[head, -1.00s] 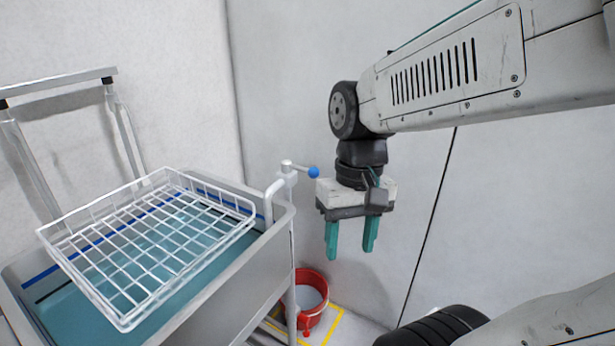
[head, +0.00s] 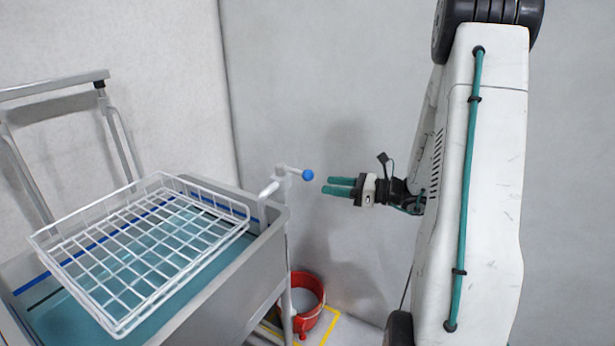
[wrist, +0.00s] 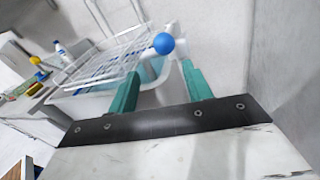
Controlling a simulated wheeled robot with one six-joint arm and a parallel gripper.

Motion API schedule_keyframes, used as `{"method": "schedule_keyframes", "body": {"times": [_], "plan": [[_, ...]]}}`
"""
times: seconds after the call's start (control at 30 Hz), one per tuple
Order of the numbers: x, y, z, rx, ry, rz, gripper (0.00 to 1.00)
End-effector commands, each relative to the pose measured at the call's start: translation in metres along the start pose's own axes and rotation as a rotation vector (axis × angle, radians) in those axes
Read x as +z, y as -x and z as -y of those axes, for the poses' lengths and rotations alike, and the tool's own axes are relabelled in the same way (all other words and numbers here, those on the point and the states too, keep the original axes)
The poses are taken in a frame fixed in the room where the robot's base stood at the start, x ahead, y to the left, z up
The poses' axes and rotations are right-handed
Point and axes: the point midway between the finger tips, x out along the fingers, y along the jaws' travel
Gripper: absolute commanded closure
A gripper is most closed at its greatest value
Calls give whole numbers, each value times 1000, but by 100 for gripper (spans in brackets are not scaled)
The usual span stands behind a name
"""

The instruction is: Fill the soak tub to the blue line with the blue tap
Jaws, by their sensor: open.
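The grey soak tub (head: 262,262) is at the lower left in the head view, with teal water (head: 75,318) inside. The blue line (head: 32,283) on its inner wall shows above the water, with a dark line lower down. The blue tap (head: 308,175) is a blue ball on a white lever above the spout (head: 268,188) at the tub's right corner. My gripper (head: 327,185) is open and empty, lying sideways just right of the ball, fingers pointing at it. In the wrist view the blue ball (wrist: 163,43) shows just beyond and between the fingertips (wrist: 160,68).
A white wire basket (head: 240,212) sits over the tub and hides part of the water. A red bucket (head: 318,287) stands on the floor by the tub, within yellow markings (head: 322,332). A grey wall is close behind the tap. A metal frame (head: 125,150) rises behind the tub.

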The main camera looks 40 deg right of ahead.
Motion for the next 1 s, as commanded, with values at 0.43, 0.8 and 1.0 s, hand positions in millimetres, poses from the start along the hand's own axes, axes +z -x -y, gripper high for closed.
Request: {"method": "schedule_keyframes", "body": {"times": [0.43, 0.8, 1.0], "plan": [[13, -46, 9, -29, -60, 46, 50], [14, -78, 10, -32, -60, 45, 50], [14, -78, 10, -33, -60, 45, 50]]}}
